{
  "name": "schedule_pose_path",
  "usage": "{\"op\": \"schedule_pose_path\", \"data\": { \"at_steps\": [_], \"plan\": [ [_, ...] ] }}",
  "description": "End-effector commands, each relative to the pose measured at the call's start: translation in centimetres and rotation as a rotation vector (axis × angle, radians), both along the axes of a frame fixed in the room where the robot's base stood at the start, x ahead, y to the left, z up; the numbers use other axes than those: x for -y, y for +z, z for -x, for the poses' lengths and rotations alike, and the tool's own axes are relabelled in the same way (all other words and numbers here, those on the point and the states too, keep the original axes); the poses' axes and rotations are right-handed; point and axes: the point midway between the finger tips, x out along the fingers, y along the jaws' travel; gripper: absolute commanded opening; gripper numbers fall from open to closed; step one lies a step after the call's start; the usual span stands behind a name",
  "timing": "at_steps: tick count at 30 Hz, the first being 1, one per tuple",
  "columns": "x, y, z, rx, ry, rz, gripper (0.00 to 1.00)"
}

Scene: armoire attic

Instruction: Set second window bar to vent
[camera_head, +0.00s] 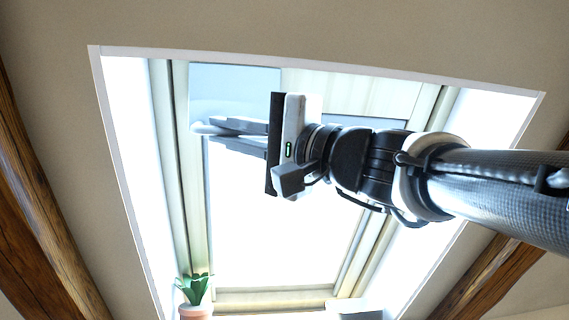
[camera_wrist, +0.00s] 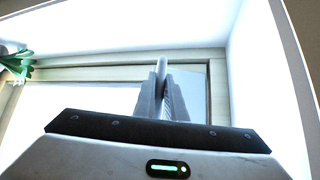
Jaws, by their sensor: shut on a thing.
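The skylight window (camera_head: 270,235) has a pale wooden frame in a white-lined recess. Its bar (camera_head: 199,129), a light rounded rail, shows at the upper left of the window, at my fingertips. My gripper (camera_head: 222,130) reaches across the window from the right and is shut on the bar. In the wrist view the bar's rounded end (camera_wrist: 162,64) shows between the two grey fingers of my gripper (camera_wrist: 163,92). The rest of the bar is hidden behind the fingers and gripper body. I cannot tell its exact setting. Only one window is in view.
A potted green plant (camera_head: 195,292) stands at the lower left of the recess; its leaves also show in the wrist view (camera_wrist: 16,64). Dark wooden beams (camera_head: 40,215) run along both sides. The recess walls lie close around the window.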

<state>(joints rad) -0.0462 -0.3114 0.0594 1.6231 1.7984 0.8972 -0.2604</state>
Motion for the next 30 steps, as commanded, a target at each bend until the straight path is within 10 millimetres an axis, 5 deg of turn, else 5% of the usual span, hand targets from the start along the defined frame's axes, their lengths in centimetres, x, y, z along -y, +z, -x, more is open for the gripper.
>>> {"op": "schedule_pose_path", "data": {
  "at_steps": [3,4,7,20,30],
  "plan": [
    [0.0,0.1,0.0,0.002,0.0,-0.001,0.0],
    [0.0,0.1,0.0,0.002,0.0,-0.001,0.12],
    [0.0,0.1,0.0,0.002,0.0,-0.001,0.29],
    [0.8,-0.3,0.4,0.002,-0.002,-0.001,0.29],
    [6.9,-2.8,4.0,0.004,-0.002,-0.002,0.29]
  ]
}}
